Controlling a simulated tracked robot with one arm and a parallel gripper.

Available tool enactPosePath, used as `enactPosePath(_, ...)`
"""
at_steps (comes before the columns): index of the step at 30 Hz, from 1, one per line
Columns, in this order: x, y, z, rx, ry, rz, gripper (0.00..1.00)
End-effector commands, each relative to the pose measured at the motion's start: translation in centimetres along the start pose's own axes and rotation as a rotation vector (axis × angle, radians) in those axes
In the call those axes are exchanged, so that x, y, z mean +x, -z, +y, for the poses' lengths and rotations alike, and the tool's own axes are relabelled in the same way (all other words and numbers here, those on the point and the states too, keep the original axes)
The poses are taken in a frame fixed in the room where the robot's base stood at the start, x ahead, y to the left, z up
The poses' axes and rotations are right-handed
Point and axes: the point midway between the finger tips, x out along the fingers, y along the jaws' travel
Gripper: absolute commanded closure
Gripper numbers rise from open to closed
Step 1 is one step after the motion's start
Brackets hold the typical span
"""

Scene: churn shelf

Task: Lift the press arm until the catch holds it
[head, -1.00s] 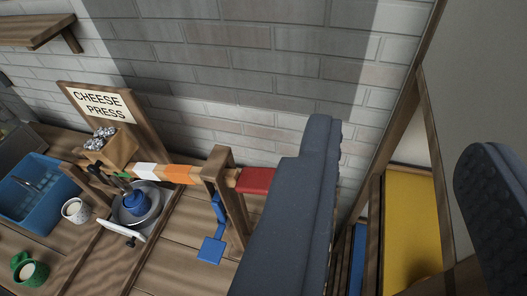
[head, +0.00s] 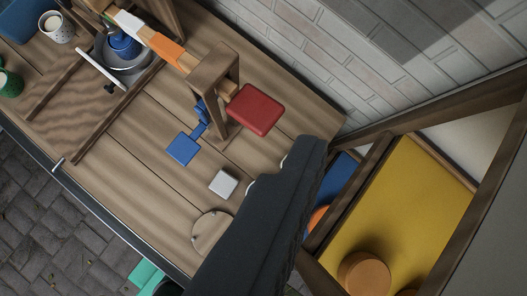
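The press arm (head: 165,46) is a beam with white and orange bands. It runs through a wooden upright frame (head: 212,72) and ends in a red paddle (head: 257,108) on the near side. A blue catch piece (head: 201,112) with a square blue plate (head: 184,149) sits beside the frame's foot. Whether the catch touches the arm cannot be told. My gripper (head: 285,200) shows as one dark finger, its tip below and right of the red paddle and apart from it in the picture. The other finger is not visible, so its opening is unclear.
On the wooden bench (head: 120,150) are a grey block (head: 223,184), a round wooden disc (head: 211,230), a metal bowl with a blue piece (head: 124,44) and a speckled cup (head: 56,27). A yellow panel (head: 410,205) with orange cylinders lies right, beyond a wooden beam. Brick wall stands behind.

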Motion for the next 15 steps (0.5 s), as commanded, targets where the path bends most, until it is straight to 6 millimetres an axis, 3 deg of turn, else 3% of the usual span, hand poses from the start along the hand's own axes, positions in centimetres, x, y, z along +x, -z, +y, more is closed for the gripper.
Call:
enactPosePath(5,3.4,1.6,-1.0,-0.191,0.107,-0.132,0.29)
enactPosePath(15,9.2,2.0,-4.7,-0.564,0.38,-0.339,0.29)
